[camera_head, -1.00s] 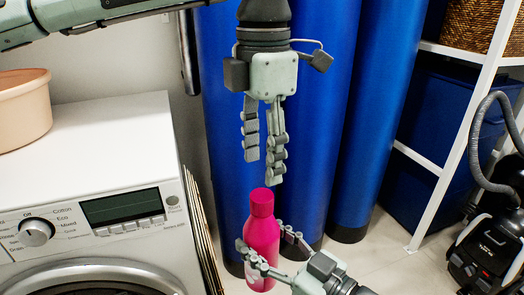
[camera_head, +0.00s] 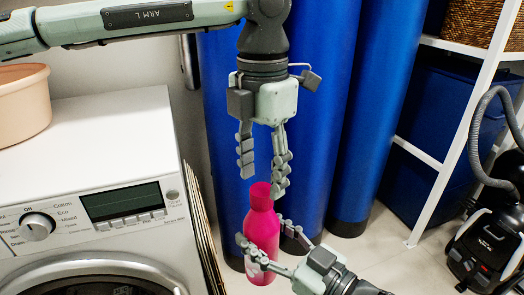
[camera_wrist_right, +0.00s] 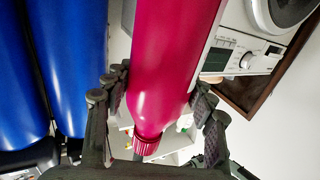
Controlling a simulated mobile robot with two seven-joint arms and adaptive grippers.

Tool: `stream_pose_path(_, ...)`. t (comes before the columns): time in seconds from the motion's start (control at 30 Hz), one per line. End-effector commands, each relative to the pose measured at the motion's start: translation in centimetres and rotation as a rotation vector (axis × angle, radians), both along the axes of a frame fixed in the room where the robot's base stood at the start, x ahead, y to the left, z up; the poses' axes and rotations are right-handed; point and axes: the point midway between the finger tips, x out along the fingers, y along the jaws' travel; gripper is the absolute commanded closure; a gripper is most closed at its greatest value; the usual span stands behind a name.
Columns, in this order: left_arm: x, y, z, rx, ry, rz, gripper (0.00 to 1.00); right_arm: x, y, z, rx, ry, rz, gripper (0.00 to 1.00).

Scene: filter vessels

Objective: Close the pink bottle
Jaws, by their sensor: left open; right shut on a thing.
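The pink bottle (camera_head: 263,232) stands upright in front of the blue cylinders in the head view. Its narrower pink cap (camera_head: 260,194) is at the top. My right gripper (camera_head: 264,236) is shut around the bottle's body from the right. In the right wrist view the bottle (camera_wrist_right: 168,60) lies between the fingers (camera_wrist_right: 160,85), with a ribbed pink end (camera_wrist_right: 146,145) at its narrow part. My left gripper (camera_head: 263,186) is open and points down just above the bottle. Its right finger reaches down beside the cap; whether it touches the cap is unclear.
A white washing machine (camera_head: 90,140) stands at the left with a peach basin (camera_head: 22,105) on it. Tall blue cylinders (camera_head: 300,120) stand behind the bottle. A white shelf (camera_head: 465,130) and a black vacuum cleaner (camera_head: 485,245) are at the right.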

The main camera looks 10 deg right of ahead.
Motion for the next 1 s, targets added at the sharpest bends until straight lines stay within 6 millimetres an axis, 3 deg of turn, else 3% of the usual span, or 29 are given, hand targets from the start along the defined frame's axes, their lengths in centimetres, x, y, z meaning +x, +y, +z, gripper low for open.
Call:
stream_pose_path(0.23,0.0,0.0,-2.9,0.0,0.001,-0.001,0.5,0.0,0.0,0.2,0.002,-0.004,0.001,1.0)
stream_pose_path(0.6,0.0,0.0,-3.4,0.0,0.0,-0.001,0.5,0.0,0.0,0.2,0.002,-0.004,0.001,1.0)
stream_pose_path(1.0,0.0,0.0,-3.4,0.0,0.0,-0.001,0.99,0.0,0.0,0.2,0.002,-0.004,0.001,1.0)
